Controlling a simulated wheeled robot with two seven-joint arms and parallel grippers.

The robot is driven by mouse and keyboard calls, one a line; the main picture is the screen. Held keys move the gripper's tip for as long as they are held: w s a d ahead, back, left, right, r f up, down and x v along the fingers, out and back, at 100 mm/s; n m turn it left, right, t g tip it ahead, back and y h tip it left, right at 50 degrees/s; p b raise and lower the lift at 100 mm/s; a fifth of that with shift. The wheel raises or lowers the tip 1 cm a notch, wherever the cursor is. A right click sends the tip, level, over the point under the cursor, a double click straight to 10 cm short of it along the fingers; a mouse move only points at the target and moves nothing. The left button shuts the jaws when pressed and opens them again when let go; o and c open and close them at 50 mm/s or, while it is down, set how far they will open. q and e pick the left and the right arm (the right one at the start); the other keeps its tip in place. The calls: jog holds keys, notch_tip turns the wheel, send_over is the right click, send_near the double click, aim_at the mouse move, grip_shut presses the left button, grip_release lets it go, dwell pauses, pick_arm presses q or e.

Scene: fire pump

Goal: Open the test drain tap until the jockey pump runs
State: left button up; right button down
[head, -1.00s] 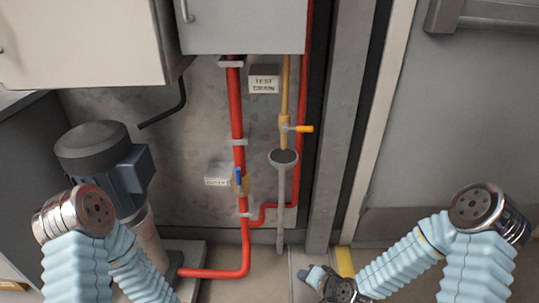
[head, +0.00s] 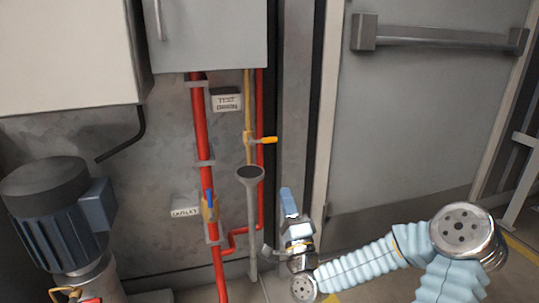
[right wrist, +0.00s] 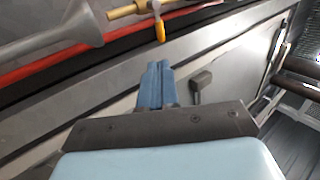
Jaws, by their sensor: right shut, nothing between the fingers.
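The test drain tap has an orange lever (head: 264,140) pointing right, on a thin brass pipe (head: 248,118) below the "TEST DRAIN" sign (head: 227,101). A grey funnel (head: 250,174) stands under the pipe's end. In the right wrist view, the orange lever (right wrist: 160,30) lies just beyond my fingertips, with the funnel (right wrist: 85,28) at upper left. My right gripper (head: 287,196) is shut and empty, below and to the right of the lever, apart from it. It also shows in the right wrist view (right wrist: 156,68). My left gripper is not in view.
A blue-handled valve (head: 209,200) sits on the red pipe (head: 203,125), left of the funnel. A motor pump (head: 52,215) stands at the lower left. A grey cabinet (head: 210,38) hangs above. A door with a push bar (head: 440,38) is at the right.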

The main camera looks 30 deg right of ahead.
aim_at(264, 140)
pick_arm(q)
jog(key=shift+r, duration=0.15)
pick_arm(e)
jog(key=x, duration=1.4)
